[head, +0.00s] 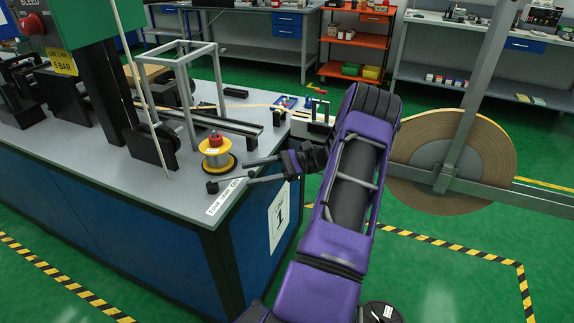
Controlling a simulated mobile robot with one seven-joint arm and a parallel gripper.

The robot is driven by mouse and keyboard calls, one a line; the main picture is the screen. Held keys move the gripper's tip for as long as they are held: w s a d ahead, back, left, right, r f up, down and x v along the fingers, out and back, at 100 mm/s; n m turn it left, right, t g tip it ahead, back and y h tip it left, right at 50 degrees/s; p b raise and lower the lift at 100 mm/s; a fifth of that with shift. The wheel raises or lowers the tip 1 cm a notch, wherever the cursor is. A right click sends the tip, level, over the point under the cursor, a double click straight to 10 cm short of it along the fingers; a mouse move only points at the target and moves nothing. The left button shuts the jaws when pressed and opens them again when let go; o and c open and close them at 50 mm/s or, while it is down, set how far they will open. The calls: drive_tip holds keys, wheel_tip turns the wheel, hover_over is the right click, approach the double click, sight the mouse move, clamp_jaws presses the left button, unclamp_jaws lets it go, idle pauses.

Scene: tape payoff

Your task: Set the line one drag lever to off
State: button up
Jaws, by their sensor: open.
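The line one drag lever (230,181) appears as a thin grey bar with a round black knob at its left end, low over the bench's near right corner. A white label strip (225,197) lies below it along the bench edge; its small print is hard to read. My gripper (247,173) reaches in from the right at the bench corner. Its fingers are apart, one above the other in the picture, and point left toward the lever. The lever's right end is close to the fingertips; I cannot tell whether they touch. The lever's exact setting is unclear.
A grey frame (187,95) and a thin pale rod rise from the bench (110,175). A large tape roll (480,165) hangs right of my arm. Green floor is open in front.

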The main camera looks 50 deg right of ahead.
drive_tip(key=v, duration=1.5)
